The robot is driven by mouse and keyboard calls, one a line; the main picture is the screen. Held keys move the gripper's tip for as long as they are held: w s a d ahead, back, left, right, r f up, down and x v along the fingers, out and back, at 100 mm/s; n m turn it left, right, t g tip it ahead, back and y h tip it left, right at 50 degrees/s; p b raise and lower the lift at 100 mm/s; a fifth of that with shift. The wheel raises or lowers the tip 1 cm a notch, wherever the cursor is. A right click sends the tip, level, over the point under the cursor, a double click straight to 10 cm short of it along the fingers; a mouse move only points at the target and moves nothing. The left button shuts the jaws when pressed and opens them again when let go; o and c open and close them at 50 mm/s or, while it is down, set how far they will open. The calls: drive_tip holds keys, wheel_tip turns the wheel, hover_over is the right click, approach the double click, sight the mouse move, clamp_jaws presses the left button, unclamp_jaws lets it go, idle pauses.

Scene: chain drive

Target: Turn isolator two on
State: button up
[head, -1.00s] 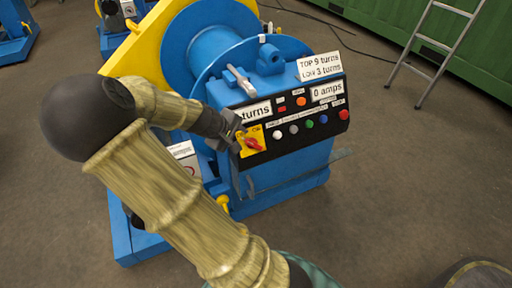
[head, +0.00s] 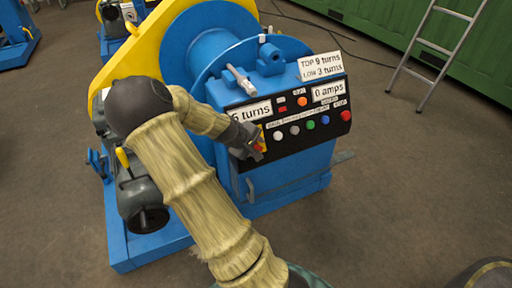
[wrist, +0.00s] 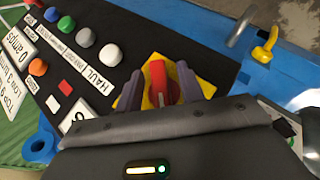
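The isolator is a red rotary handle on a yellow plate at the left end of the black control panel. In the wrist view the red handle (wrist: 158,80) stands between my two fingers, on the yellow plate (wrist: 205,87). My gripper (wrist: 159,88) is open around the handle, with a small gap appearing on each side. In the head view my gripper (head: 257,148) covers most of the yellow plate and handle. No isolator number or on/off marking is readable now.
The black panel (head: 310,137) carries several coloured buttons right of the isolator, with signs reading "6 turns" (head: 250,112) and "0 amps" (head: 328,92). A yellow hook-shaped part (wrist: 266,48) shows near the isolator. A ladder (head: 431,50) leans against a green container behind.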

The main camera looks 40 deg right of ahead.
clamp_jaws()
